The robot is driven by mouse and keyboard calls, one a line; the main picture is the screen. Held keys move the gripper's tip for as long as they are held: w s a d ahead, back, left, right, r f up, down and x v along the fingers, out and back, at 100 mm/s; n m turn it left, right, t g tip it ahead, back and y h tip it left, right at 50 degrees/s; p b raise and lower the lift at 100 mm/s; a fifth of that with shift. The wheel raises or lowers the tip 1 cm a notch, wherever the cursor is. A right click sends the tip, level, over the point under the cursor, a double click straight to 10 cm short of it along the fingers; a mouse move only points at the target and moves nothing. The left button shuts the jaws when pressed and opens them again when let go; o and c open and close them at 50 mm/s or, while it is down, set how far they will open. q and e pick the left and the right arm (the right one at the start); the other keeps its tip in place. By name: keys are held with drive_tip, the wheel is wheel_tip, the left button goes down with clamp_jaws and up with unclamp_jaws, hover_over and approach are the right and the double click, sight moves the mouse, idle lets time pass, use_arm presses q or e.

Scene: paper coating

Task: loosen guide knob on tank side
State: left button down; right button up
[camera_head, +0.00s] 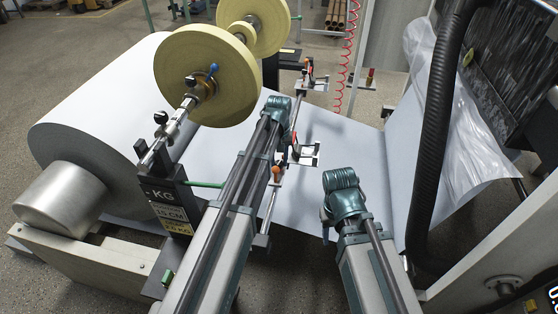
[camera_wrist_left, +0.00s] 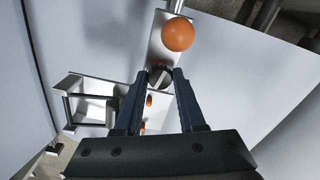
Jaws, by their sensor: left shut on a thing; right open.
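A dark round knob (camera_wrist_left: 160,77) sits on a metal bracket in the left wrist view, just below an orange ball (camera_wrist_left: 178,35). My left gripper (camera_wrist_left: 164,73) has its two blue fingers closed on either side of this knob. In the head view the left gripper (camera_head: 284,157) reaches down at the guide bracket (camera_head: 304,154) on the rail over the paper; the knob is hidden there. The orange ball (camera_head: 276,172) shows just below the fingers. My right gripper (camera_head: 325,224) is open and empty, apart from the bracket to its upper left; its fingers are mostly hidden.
A large paper roll (camera_head: 95,115) lies at the left, with yellow discs (camera_head: 225,75) on a shaft above it. The paper sheet (camera_head: 345,150) spreads under the rail. A second guide bracket (camera_head: 313,80) stands farther back. A black hose (camera_head: 436,130) hangs at the right.

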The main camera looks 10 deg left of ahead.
sight(279, 163)
use_arm(q)
drive_tip(key=shift+n, duration=0.4)
drive_tip(key=c, duration=0.8)
unclamp_jaws()
drive_tip(key=shift+o, duration=0.2)
wheel_tip(279, 163, up, 14)
drive_tip(key=p, duration=1.3)
drive_tip(key=shift+p, duration=0.4)
drive_tip(key=shift+f, duration=0.15)
